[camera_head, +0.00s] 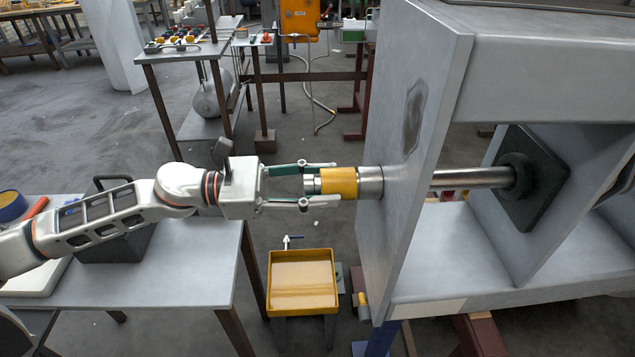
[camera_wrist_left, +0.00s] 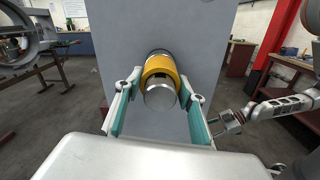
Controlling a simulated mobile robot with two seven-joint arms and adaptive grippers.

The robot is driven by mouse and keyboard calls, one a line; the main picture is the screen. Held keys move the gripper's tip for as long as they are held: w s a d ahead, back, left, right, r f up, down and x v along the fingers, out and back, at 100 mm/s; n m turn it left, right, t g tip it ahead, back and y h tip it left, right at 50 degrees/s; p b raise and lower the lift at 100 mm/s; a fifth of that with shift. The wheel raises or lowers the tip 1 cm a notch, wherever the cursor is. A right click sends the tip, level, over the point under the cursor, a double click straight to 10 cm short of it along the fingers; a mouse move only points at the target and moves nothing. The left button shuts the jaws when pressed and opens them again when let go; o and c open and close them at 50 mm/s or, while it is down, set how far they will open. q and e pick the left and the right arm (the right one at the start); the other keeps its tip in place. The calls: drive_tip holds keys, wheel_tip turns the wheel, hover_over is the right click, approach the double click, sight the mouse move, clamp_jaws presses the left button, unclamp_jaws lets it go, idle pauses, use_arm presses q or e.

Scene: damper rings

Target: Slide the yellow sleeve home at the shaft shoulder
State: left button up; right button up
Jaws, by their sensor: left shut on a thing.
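The yellow sleeve (camera_head: 340,182) sits around the horizontal steel shaft, whose free end (camera_head: 311,184) shows to its left. On its right is the wider grey shoulder (camera_head: 371,182), close against it; I cannot tell whether a thin gap remains. In the left wrist view the sleeve (camera_wrist_left: 160,68) is a yellow ring behind the round shaft end (camera_wrist_left: 160,97). My left gripper (camera_head: 322,184) is shut on the sleeve, one finger on each side. My right gripper (camera_wrist_left: 228,122) shows small at the right of the left wrist view; its jaw state is unclear.
A grey upright plate (camera_head: 415,120) of the housing stands right behind the shoulder. A yellow tray (camera_head: 303,311) stands low below the shaft. A grey table (camera_head: 185,265) lies under my left arm, with a dark box (camera_head: 115,245) on it.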

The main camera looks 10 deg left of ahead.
use_arm(q)
drive_tip(key=shift+w+d, duration=0.1)
drive_tip(key=shift+d, duration=0.15)
idle(0.6)
drive_tip(key=o, duration=1.2)
drive_tip(key=shift+c, duration=0.2)
drive_tip(key=v, duration=1.2)
